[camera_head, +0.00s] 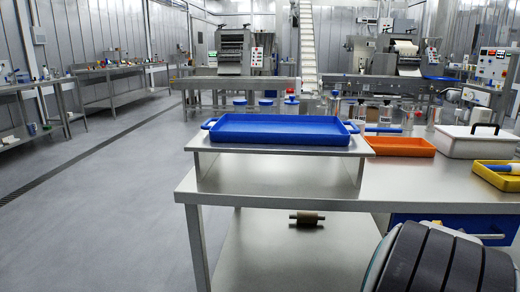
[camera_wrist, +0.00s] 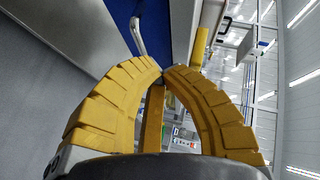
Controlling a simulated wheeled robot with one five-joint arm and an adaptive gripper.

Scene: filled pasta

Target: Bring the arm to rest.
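My gripper (camera_wrist: 161,70) shows in the wrist view with its yellow ribbed fingers curving together. Their tips meet or nearly meet, and I see nothing held between them. A yellow bar shows in the gap behind the fingers; I cannot tell what it is. In the head view, a large dark ribbed part of my own arm fills the lower right corner, and the gripper's fingers do not show there.
A steel table (camera_head: 270,186) bears a raised stand with a blue tray (camera_head: 283,137). An orange tray (camera_head: 400,147), a white lidded box (camera_head: 478,142) and a yellow tray (camera_head: 498,178) stand right. A blue front (camera_head: 432,222) with a handle is below, near my arm. Floor at left is clear.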

